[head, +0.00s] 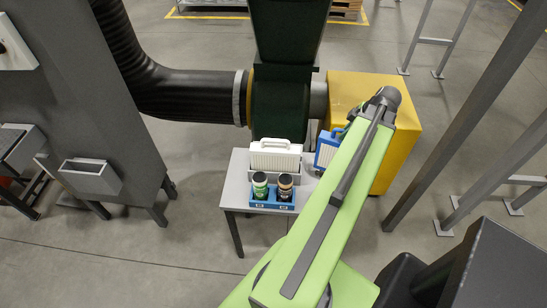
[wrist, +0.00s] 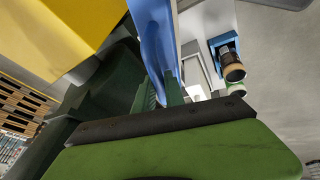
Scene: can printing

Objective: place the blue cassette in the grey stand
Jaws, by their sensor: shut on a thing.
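The blue cassette (head: 324,152) has a pale ribbed face and shows to the right of the small table in the head view, partly covered by my green arm. It is a blue slab in the wrist view (wrist: 154,35). My gripper (wrist: 162,92) is shut on it; the head view hides the jaws behind the arm. The grey stand (head: 262,172) is on the table, with a white ribbed cassette (head: 275,155) upright in it. The blue cassette is beside the stand, to its right. I cannot tell whether the two touch.
A yellow cabinet (head: 398,150) and a dark green machine (head: 280,105) stand close behind.

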